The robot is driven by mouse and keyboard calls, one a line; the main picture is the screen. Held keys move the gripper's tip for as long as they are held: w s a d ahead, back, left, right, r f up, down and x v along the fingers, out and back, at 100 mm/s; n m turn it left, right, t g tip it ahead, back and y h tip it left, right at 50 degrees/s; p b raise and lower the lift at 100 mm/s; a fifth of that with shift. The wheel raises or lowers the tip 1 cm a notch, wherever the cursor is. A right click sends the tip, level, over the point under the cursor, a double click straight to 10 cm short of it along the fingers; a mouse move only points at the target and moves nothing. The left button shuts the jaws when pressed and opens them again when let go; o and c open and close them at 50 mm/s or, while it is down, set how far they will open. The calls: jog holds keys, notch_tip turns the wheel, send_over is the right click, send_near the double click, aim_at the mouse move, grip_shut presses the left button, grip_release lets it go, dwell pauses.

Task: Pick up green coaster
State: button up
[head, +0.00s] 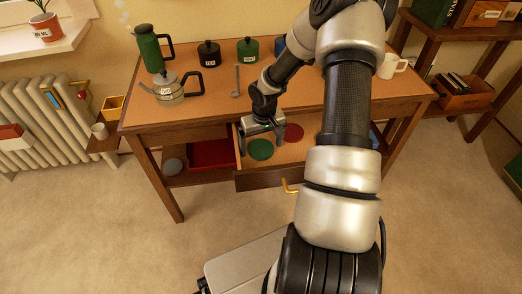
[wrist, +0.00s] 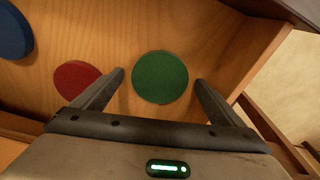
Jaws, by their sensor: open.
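The green coaster (head: 260,150) is a flat round disc lying in the open desk drawer (head: 312,152). In the wrist view the green coaster (wrist: 160,77) lies just beyond and between the fingertips, fully visible. My gripper (head: 262,139) is open and empty, reaching down into the drawer above the coaster. In the wrist view my gripper (wrist: 159,76) has one finger on each side of the coaster. I cannot tell how high the fingertips are above it.
A red coaster (wrist: 76,80) lies beside the left finger, with a blue coaster (wrist: 12,30) farther left. The drawer's walls are close around. On the desk (head: 215,113) stand a kettle (head: 176,92), a green pot (head: 151,50), canisters and a white mug (head: 391,66).

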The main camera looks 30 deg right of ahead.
jog(key=c, duration=1.1)
jog(key=shift+r, duration=0.1)
jog(key=shift+c, duration=0.2)
